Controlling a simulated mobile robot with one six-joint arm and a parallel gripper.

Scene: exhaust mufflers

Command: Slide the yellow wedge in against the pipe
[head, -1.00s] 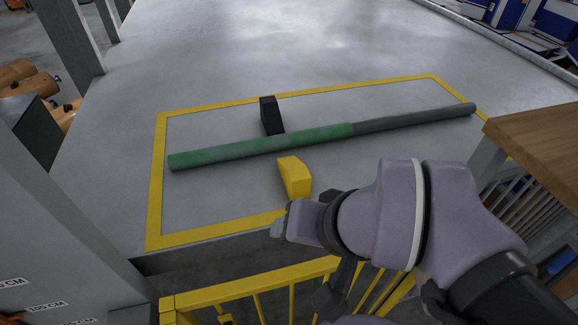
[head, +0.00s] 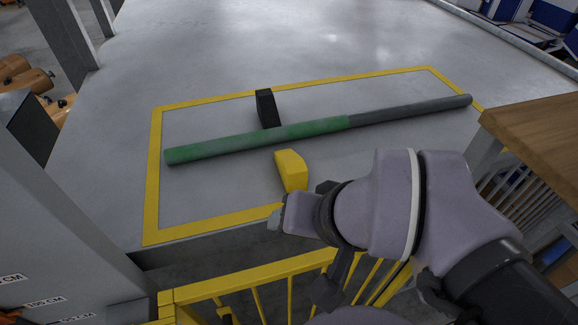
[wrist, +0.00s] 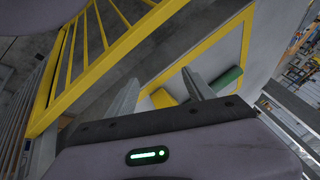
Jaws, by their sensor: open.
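The pipe (head: 230,142), green on its left half and grey on its right, lies across the marked table area; its green end also shows in the wrist view (wrist: 227,78). The yellow wedge (head: 291,170) lies on the near side of the pipe, apart from it by a narrow gap. A black wedge (head: 267,108) stands at the pipe's far side. My gripper (head: 300,201) is open and empty at the near end of the yellow wedge. In the wrist view the yellow wedge (wrist: 162,98) shows beyond and between the fingers. My wrist hides part of the near table edge.
A yellow border (head: 153,190) marks the grey table (head: 110,170). A yellow railing (head: 250,276) runs below the near edge. A wooden top (head: 535,125) stands close on the right, and a grey post (head: 70,40) at the left.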

